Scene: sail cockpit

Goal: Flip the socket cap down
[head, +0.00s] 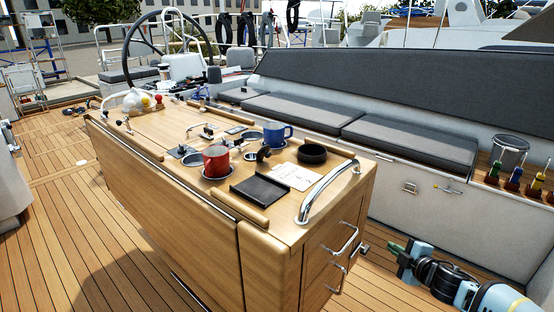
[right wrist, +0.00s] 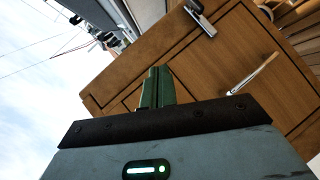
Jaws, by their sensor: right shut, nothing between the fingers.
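A small dark round piece (head: 263,153) stands up from the wooden table top between the red mug and the black ring; it may be the socket cap, but it is too small to be sure. My right gripper (head: 393,247) is low at the right, beyond the table's end and well away from that piece. Its green fingers (right wrist: 155,88) are shut and empty in the right wrist view, with the wooden cabinet behind them. No socket can be made out clearly in the right wrist view. My left gripper is not in view.
A red mug (head: 216,161), a blue mug (head: 276,135), a black ring (head: 312,153), a dark tray (head: 260,190) and a white card (head: 290,176) crowd the table top. A steel handrail (head: 325,190) arches over its near right corner. A cushioned bench (head: 410,140) runs behind.

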